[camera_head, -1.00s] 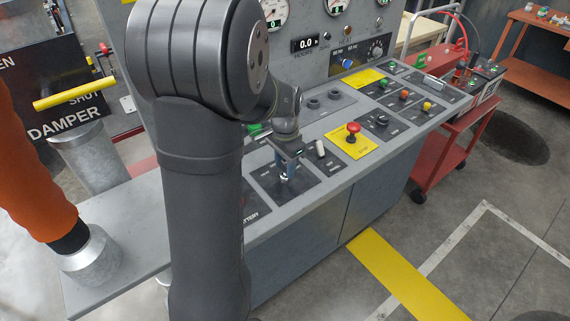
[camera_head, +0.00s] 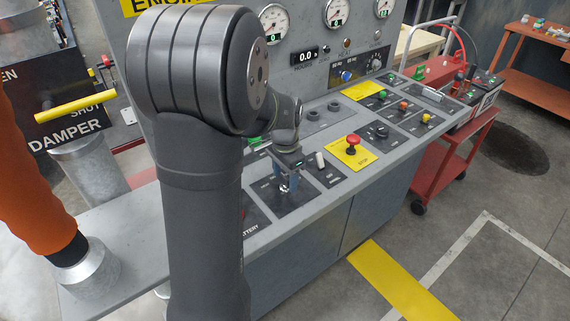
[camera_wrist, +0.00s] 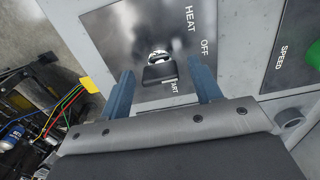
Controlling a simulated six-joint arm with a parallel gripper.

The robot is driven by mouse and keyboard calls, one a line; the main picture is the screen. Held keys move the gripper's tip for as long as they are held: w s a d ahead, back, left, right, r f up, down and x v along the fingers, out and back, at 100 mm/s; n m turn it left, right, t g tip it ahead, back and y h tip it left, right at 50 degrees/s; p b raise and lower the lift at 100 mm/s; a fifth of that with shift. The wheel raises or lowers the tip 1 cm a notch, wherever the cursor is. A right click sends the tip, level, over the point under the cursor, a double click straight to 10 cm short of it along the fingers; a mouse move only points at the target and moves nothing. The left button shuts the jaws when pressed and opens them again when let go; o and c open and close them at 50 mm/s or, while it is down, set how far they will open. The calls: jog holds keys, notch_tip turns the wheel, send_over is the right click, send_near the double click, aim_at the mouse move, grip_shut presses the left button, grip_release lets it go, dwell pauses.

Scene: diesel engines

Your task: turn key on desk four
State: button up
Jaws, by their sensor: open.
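The key (camera_wrist: 159,73) has a dark head and sits in a silver round lock on a dark panel (camera_wrist: 115,40) marked HEAT, OFF and a partly hidden START. My gripper (camera_wrist: 163,88) is open, with one blue finger on each side of the key. Gaps show between the fingers and the key in the wrist view. In the head view my gripper (camera_head: 288,183) is over the same dark panel on the grey desk (camera_head: 215,209), and it partly hides the key.
A red stop button (camera_head: 352,141) on a yellow plate and a small white-tipped lever (camera_head: 320,160) stand to the right of my gripper. A green knob (camera_wrist: 314,54) is at the wrist view's right edge. An orange sleeve (camera_head: 32,180) is at far left.

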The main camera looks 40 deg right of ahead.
aim_at(285, 176)
notch_tip(285, 176, up, 17)
jog(key=shift+r, duration=0.15)
dwell(0.7)
notch_tip(285, 176, down, 18)
jog(key=shift+r, duration=0.2)
dwell(0.4)
jog(key=shift+r, duration=0.1)
